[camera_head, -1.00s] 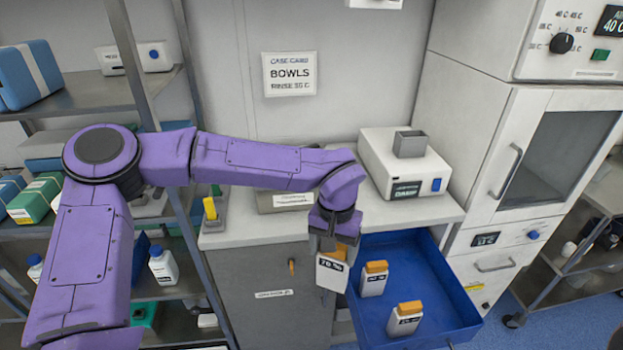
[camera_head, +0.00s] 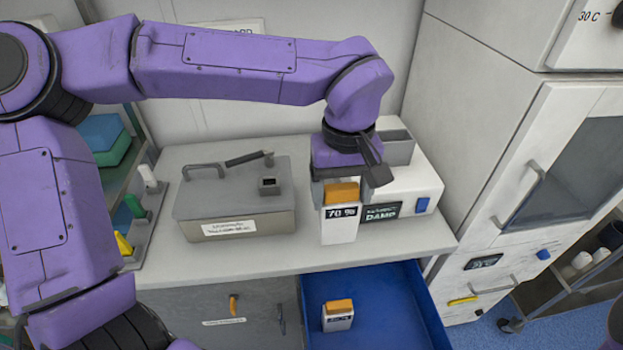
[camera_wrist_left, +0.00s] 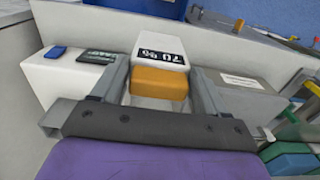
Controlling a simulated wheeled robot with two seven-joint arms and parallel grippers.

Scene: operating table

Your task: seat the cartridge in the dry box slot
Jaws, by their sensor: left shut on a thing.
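My left gripper (camera_head: 342,190) is shut on the orange cap of a white cartridge (camera_head: 340,224) marked 70 %. It holds the cartridge upright, in front of the white unit with the DAMP display (camera_head: 425,188), whose top carries a grey open holder (camera_head: 398,147). The wrist view shows the cartridge (camera_wrist_left: 162,48) between both fingers (camera_wrist_left: 160,88). Left of it on the counter is a grey lidded case (camera_head: 240,205) with a small dark-holed socket (camera_head: 269,185). I cannot read which is the dry box. My right gripper is not in view.
The open blue drawer (camera_head: 390,300) below the counter holds another orange-capped cartridge (camera_head: 338,318). Small coloured items (camera_head: 135,206) stand left of the case. A tall white cabinet (camera_head: 500,190) bounds the right. The counter's front strip (camera_head: 290,258) is clear.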

